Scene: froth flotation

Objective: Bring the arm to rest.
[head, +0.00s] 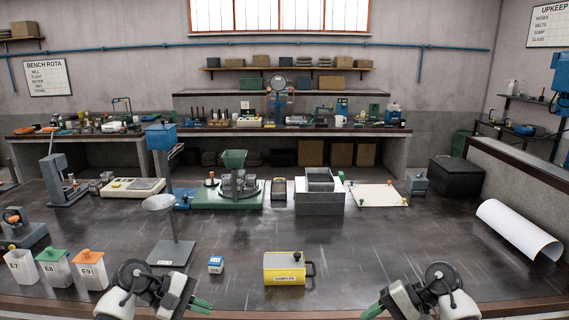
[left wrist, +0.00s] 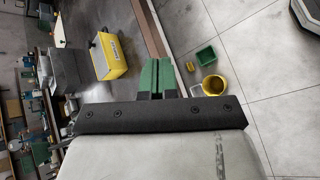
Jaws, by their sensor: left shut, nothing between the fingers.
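My left gripper (head: 201,305) is low at the front edge of the bench in the head view, its green fingers pointing right. In the left wrist view the green fingers (left wrist: 157,76) lie together with nothing between them. My right gripper (head: 372,311) is at the bottom of the head view, its green fingers pointing left; I cannot tell if they are open or shut. Both grippers are apart from the yellow sample box (head: 284,268), which stands on the bench between them and farther back. The box also shows in the left wrist view (left wrist: 108,56).
White containers E7 (head: 20,266), E8 (head: 54,268) and E9 (head: 90,270) stand front left. A funnel stand (head: 172,250) and small blue-labelled block (head: 215,265) are nearby. A yellow bucket (left wrist: 212,85) is on the floor.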

